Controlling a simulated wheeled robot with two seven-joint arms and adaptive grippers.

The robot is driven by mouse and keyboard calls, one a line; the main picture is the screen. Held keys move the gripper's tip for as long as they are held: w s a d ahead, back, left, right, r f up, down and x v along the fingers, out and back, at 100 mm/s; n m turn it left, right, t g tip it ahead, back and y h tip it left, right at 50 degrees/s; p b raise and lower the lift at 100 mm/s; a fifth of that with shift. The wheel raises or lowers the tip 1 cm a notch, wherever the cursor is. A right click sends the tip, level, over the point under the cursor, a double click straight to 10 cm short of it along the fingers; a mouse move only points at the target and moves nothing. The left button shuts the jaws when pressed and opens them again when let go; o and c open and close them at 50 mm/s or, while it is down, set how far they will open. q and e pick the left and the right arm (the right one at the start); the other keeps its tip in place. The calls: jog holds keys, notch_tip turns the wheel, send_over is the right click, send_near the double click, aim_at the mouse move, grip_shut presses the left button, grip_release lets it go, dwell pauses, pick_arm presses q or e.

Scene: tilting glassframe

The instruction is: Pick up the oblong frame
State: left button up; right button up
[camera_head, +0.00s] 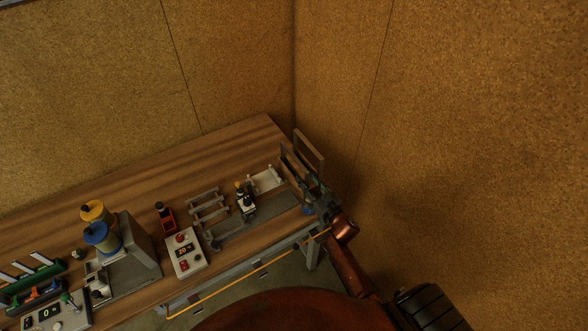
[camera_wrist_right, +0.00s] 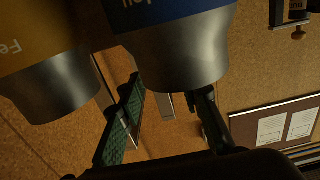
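Thin upright rectangular frames stand at the right end of the wooden bench in the head view. One frame (camera_head: 311,146) rises highest, and a second, darker one (camera_head: 287,165) stands just left of it; I cannot tell for sure which is the oblong one. My right gripper (camera_head: 317,190) is at the front of these frames, overlapping their lower part. In the right wrist view its two fingers (camera_wrist_right: 168,100) are spread apart, with thin grey frame-like bars (camera_wrist_right: 166,105) showing between and beside them. No firm grip shows. My left gripper is not in view.
The bench (camera_head: 150,180) carries a metal rack (camera_head: 208,207), a white control box (camera_head: 184,253), a small red device (camera_head: 165,217) and a machine with yellow and blue spools (camera_head: 101,238). Cork walls (camera_head: 440,130) close off the back and right. Bare bench top lies behind the devices.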

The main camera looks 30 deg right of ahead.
jog(key=c, duration=0.7)
grip_shut()
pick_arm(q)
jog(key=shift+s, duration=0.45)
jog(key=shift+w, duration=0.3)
pick_arm(e)
jog(key=shift+r, duration=0.1)
